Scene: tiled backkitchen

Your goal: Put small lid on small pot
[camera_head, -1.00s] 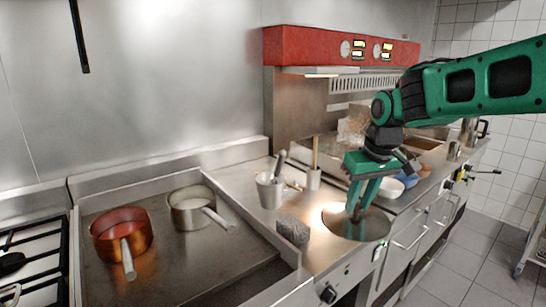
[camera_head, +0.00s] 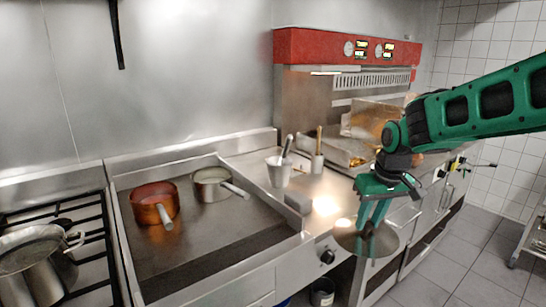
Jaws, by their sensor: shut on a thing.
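My gripper (camera_head: 369,228) is shut on a round, shiny metal lid (camera_head: 388,243), at the right in front of the counter's front edge. The fingers point down and cover part of the lid. A steel pan (camera_head: 208,189) with a long handle and a copper pan (camera_head: 154,208) stand without lids on the flat cooking surface, left of my gripper. A steel pot (camera_head: 50,283) stands on the stove at the bottom left, partly cut off by the frame. I cannot tell which vessel is the small pot.
The flat cooking surface (camera_head: 215,239) has a raised rim and free room in front of the pans. A metal cup with utensils (camera_head: 278,172) and a grey block (camera_head: 298,203) stand on the counter. The black stove grate (camera_head: 87,230) is at the left.

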